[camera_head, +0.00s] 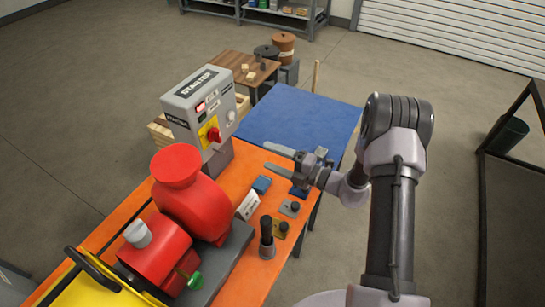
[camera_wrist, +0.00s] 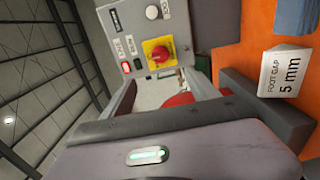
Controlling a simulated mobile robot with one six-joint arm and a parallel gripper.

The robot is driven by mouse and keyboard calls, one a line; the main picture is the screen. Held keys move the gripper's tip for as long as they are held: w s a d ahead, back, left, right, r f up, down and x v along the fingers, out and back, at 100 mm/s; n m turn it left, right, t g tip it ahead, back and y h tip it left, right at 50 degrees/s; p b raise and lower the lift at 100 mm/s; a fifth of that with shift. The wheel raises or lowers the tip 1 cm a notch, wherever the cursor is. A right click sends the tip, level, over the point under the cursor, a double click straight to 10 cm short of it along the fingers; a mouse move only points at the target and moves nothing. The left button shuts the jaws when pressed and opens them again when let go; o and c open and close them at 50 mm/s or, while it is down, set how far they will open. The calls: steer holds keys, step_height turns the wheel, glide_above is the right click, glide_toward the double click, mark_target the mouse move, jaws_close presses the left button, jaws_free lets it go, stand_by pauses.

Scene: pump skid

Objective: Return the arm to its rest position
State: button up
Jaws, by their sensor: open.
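My gripper (camera_head: 268,157) is open, with its two long grey fingers spread and nothing between them. It reaches left over the orange bench, just right of the grey starter box (camera_head: 187,100). My arm stretches in from the right side of the head view, bent at a large dark joint. In the wrist view, my gripper (camera_wrist: 165,88) shows a lit green strip on its body. Beyond its fingers is the starter box (camera_wrist: 125,22) with a red knob on a yellow plate. The fingers look apart from the box.
The orange bench (camera_head: 252,283) holds a red pump (camera_head: 190,195), a white "FOOT GAP 5 mm" sign (camera_head: 247,205), a dark upright cylinder (camera_head: 267,238) and small blocks. A blue surface (camera_head: 300,118) lies behind. A dark-framed rack (camera_head: 510,180) stands at right. Floor between is open.

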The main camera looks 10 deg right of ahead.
stand_by(0.3)
steer(key=s+a+r+n+g+h+b, duration=0.2)
steer(key=s+a+r+n+g+b, duration=0.25)
steer(key=s+n, duration=0.55)
steer(key=s+a+r+n+g+h+b, duration=0.1)
steer(key=s+a+r+n+g+b, duration=0.2)
steer(key=s+a+n+g+b, duration=0.65)
steer(key=s+d+f+n+t+h+b, duration=0.2)
steer(key=s+d+n+t+h, duration=0.6)
steer(key=d+n, duration=0.6)
steer(key=s+n+h, duration=0.1)
steer(key=s+n, duration=0.1)
steer(key=n, duration=0.4)
steer(key=shift+s+d+f+t, duration=0.2)
steer(key=shift+t, duration=0.2)
steer(key=shift+c, duration=0.4)
